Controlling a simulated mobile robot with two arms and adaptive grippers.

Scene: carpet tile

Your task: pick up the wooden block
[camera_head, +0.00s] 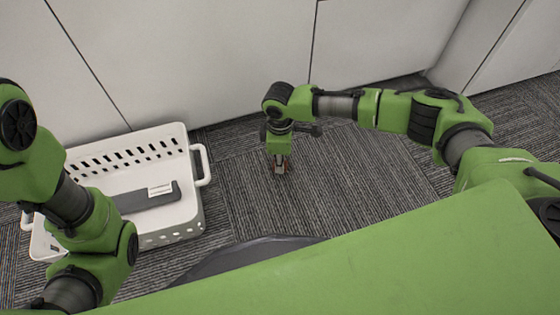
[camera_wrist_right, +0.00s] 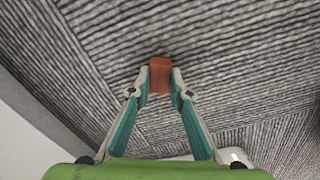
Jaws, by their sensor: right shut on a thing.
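The wooden block (camera_wrist_right: 160,74) is small and reddish-brown and sits between the two fingertips of my right gripper (camera_wrist_right: 160,82) in the right wrist view. The fingers press on it from both sides. In the head view my right gripper (camera_head: 280,168) points down near the carpet, right of the white basket, and only a little of the block shows there. I cannot tell whether the block touches the carpet. My left arm stands at the left edge of the head view, and its gripper does not show.
A white plastic basket (camera_head: 187,215) with holes and handles stands on the carpet at the left, holding a dark grey flat object (camera_head: 150,198) with a white label. White cabinet panels (camera_head: 200,60) close off the back. The carpet (camera_head: 330,195) right of my right gripper is clear.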

